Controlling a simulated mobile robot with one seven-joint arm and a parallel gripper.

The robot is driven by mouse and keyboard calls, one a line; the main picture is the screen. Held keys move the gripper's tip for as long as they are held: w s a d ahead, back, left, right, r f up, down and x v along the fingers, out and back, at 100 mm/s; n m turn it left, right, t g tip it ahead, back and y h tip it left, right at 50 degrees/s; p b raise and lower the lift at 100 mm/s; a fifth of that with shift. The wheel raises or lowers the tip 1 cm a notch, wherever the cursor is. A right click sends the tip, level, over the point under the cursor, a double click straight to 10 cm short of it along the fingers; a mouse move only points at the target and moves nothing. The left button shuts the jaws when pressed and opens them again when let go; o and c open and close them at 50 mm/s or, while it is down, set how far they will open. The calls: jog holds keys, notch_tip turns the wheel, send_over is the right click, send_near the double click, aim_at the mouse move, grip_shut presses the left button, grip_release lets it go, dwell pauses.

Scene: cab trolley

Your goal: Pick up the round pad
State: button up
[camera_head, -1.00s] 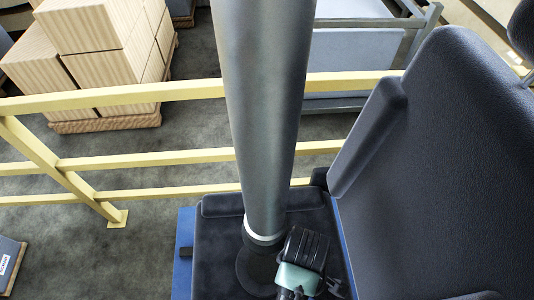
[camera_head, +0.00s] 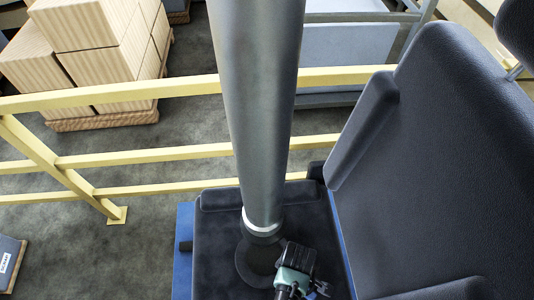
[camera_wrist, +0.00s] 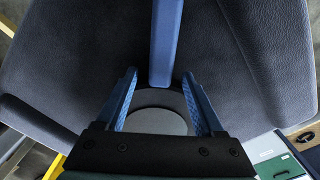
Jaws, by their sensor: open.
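A round grey disc, which looks like the round pad (camera_wrist: 155,121), shows in the wrist view with a dark ring around it. My gripper (camera_wrist: 159,75) is open, its two blue fingers apart on either side of the disc. The disc's lower edge is hidden by the black palm. I cannot tell how far the fingers are above it, and I see no contact. In the head view, the pad cannot be made out with certainty, and my arm hides part of the seat.
A dark padded seat (camera_head: 216,235) and its tall backrest (camera_head: 440,170) surround the work spot. A blue bar (camera_wrist: 165,40) runs between the cushions, up to the disc. Yellow rails (camera_head: 150,157) stand behind.

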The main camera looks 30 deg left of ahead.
jog(key=shift+f, duration=0.25)
grip_shut()
jog(key=shift+w+r, duration=0.1)
dwell(1.2)
